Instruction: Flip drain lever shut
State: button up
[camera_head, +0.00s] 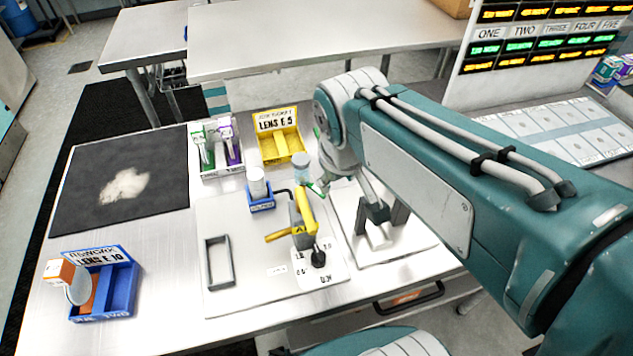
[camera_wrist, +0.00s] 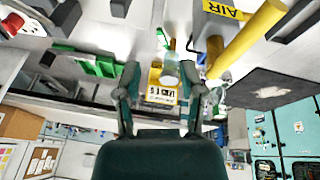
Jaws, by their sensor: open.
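A grey fixture with a yellow handle (camera_head: 306,212) stands on a pale plate in the head view, with a yellow bar (camera_head: 278,236) sticking out to its left. A black knob (camera_head: 318,258) sits in front of it on a small labelled plate. I cannot tell which part is the drain lever. The wrist view shows a grey block marked AIR (camera_wrist: 222,10) and a yellow bar (camera_wrist: 248,38) at upper right. My gripper (camera_wrist: 160,82) is open, with nothing seen held between its fingers.
A blue holder (camera_head: 261,207) with a white bottle, a clear jar (camera_head: 301,162) and a yellow bin (camera_head: 283,147) stand behind the fixture. A grey rectangular frame (camera_head: 219,263) lies left. A blue bin (camera_head: 121,290) is at front left. A dark mat (camera_head: 80,170) covers the back left.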

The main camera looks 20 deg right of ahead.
aim_at(319, 192)
jog(key=w+a+f+n+g+h, duration=0.1)
jog(key=w+a+f+n+g, duration=0.2)
jog(key=w, duration=0.5)
jog(key=shift+t, duration=0.3)
jog(key=d+f, duration=0.1)
jog(key=f, duration=0.2)
jog(key=w+f, duration=0.1)
jog(key=f, duration=0.3)
jog(key=d+f, duration=0.1)
jog(key=f, duration=0.3)
jog(key=shift+w+d+f, duration=0.1)
jog(key=shift+w+d, duration=0.2)
jog(key=shift+d, duration=0.05)
grip_shut()
